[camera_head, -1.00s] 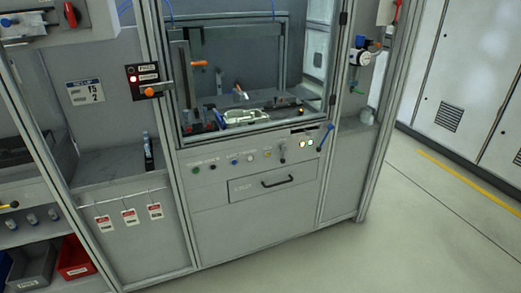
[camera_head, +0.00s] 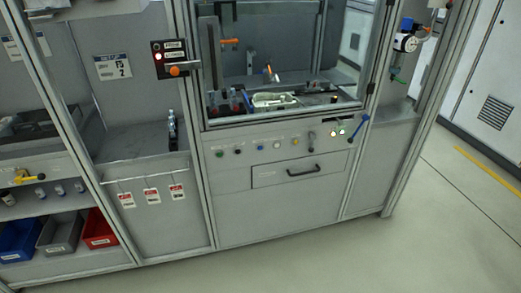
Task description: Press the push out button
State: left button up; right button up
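A row of small buttons runs along the grey machine panel (camera_head: 262,209) below the window. From left to right I see a green button (camera_head: 219,153), a black one (camera_head: 237,151), a blue one (camera_head: 261,147), a white one (camera_head: 276,145) and a yellow one (camera_head: 295,141). Two lit buttons (camera_head: 340,131) sit further right. The labels are too small to read, so I cannot tell which is the push out button. A black control box (camera_head: 164,46) with lit indicators and an orange knob is at the upper left. Neither gripper is in view.
A drawer (camera_head: 268,179) with a black handle lies under the buttons. A blue-handled lever (camera_head: 357,129) is at the right. Blue, grey and red bins (camera_head: 100,231) stand on the lower left shelf. The floor (camera_head: 425,245) in front and at right is clear.

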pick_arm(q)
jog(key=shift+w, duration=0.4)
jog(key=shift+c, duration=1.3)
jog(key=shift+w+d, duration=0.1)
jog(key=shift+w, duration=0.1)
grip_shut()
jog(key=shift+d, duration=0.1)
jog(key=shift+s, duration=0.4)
